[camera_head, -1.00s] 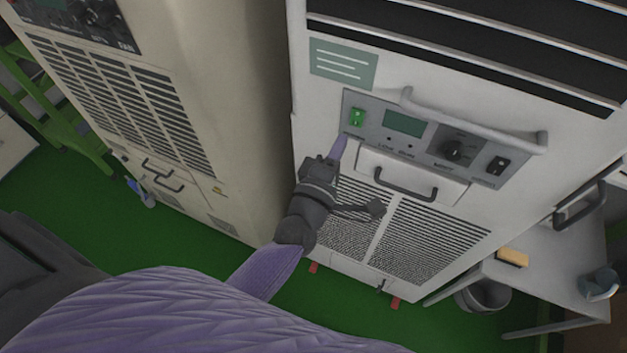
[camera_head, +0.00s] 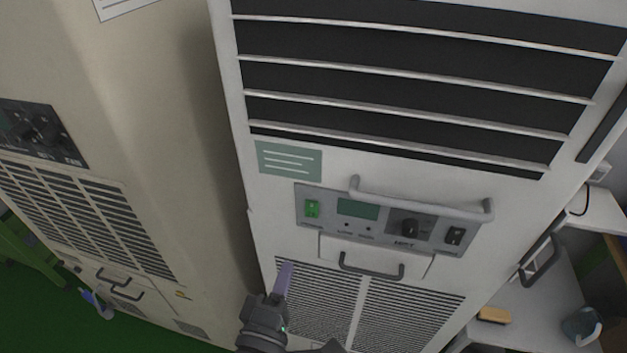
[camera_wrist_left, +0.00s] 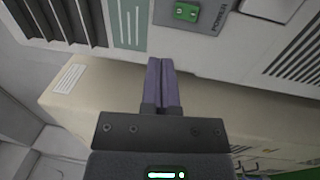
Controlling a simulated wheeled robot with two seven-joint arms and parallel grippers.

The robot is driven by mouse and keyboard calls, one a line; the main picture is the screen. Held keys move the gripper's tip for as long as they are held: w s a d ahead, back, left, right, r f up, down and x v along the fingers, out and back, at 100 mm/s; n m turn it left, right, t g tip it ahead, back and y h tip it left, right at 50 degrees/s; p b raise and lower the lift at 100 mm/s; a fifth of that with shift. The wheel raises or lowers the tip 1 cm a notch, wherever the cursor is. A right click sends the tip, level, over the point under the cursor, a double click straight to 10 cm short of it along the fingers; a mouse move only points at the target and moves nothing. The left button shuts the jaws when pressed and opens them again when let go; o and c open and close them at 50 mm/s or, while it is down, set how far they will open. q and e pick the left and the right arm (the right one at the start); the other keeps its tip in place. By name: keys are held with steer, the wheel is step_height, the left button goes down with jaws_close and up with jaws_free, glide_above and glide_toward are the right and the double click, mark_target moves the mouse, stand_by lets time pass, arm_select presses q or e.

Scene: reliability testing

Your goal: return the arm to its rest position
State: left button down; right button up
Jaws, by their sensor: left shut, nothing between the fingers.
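My left gripper (camera_head: 284,280) is in the lower middle of the head view, in front of the grille of the white machine (camera_head: 225,90). In the left wrist view its two purple fingers (camera_wrist_left: 162,82) are shut together with nothing between them. The control panel (camera_head: 385,222) is above the gripper, with a green power switch (camera_head: 312,208), a small screen, a knob and a black switch. The green switch also shows at the top of the left wrist view (camera_wrist_left: 187,12). I see no contact between the fingers and the panel. My right gripper is not in view.
A beige cabinet (camera_head: 165,120) stands close on the left. A grey bar handle (camera_head: 420,200) sticks out over the panel, and a dark handle (camera_head: 370,268) is below it. A side table (camera_head: 525,315) with a sponge (camera_head: 494,315) and a mug (camera_head: 582,326) is at the right.

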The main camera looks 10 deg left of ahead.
arm_select(q)
steer(key=s+d+f+m+g+h, duration=0.4)
steer(key=m+g, duration=0.4)
steer(key=m, duration=0.6)
steer(key=s+a+f+m+g+y, duration=0.3)
steer(key=s+a+m+g+y, duration=0.25)
steer(key=s+a+g, duration=0.3)
step_height(320, 180, down, 24)
steer(key=s+b, duration=0.2)
steer(key=b, duration=0.7)
steer(key=s+a+f+g+b, duration=0.1)
steer(key=s+f+b, duration=0.3)
steer(key=s+f, duration=0.3)
steer(key=s+a+f+g+b, duration=0.1)
steer(key=s+f+b, duration=0.3)
steer(key=f, duration=1.1)
steer(key=s, duration=0.3)
steer(key=shift+s+a+m+h, duration=0.15)
steer(key=shift+a+m+h, duration=0.05)
steer(key=shift+m+h, duration=0.15)
